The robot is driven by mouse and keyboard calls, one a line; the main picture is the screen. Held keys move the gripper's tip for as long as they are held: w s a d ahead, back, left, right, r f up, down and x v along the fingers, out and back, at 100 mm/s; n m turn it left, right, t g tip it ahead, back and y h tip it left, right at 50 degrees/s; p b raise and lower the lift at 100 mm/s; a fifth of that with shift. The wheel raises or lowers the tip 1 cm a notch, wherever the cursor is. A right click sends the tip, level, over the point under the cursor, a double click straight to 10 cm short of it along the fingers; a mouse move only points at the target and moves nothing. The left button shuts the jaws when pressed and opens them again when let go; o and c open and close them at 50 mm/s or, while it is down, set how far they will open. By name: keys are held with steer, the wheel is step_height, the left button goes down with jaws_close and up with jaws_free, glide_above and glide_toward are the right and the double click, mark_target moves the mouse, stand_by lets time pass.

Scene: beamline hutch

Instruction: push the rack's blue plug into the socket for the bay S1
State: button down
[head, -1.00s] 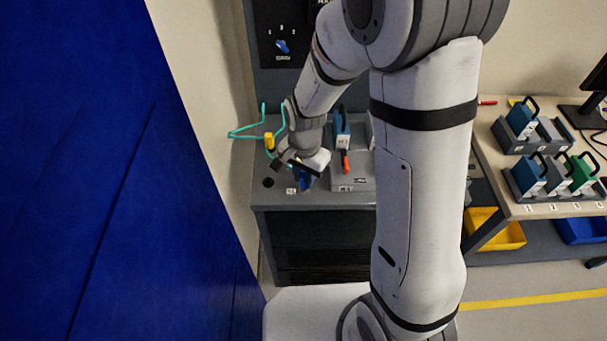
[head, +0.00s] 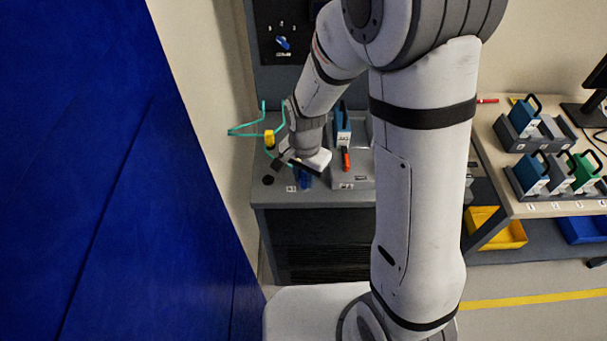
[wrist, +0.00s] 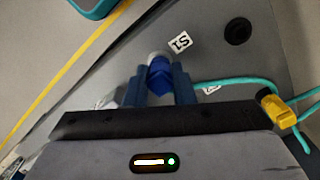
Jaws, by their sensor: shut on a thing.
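My gripper (wrist: 160,88) is shut on the blue plug (wrist: 159,74), which sits between its two blue fingers in the wrist view. A pale ring shows at the plug's far end. The S1 label (wrist: 180,42) lies on the grey bench top just beyond the plug. The wrist hides most of the plug there. I cannot see the socket's mouth, nor tell how deep the plug is.
A round black hole (wrist: 237,30) is in the bench top, also in the head view (head: 268,180). A teal cable (wrist: 235,84) runs by a yellow piece (wrist: 275,106) right of the fingers. A blue module (head: 342,125) and red handle (head: 346,160) stand right of my gripper.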

steer(key=c, duration=1.1)
jaws_free()
steer(key=shift+c, duration=0.2)
step_height(320, 180, up, 8)
steer(key=shift+f+b, duration=0.1)
steer(key=shift+b, duration=0.2)
steer(key=shift+d+r, duration=0.15)
steer(key=shift+r, duration=0.1)
steer(key=s+d+r+n+t, duration=0.3)
steer(key=s+d+r+n, duration=0.4)
steer(key=s+d+r, duration=0.4)
steer(key=shift+s+d, duration=0.45)
steer(key=shift+s, duration=0.3)
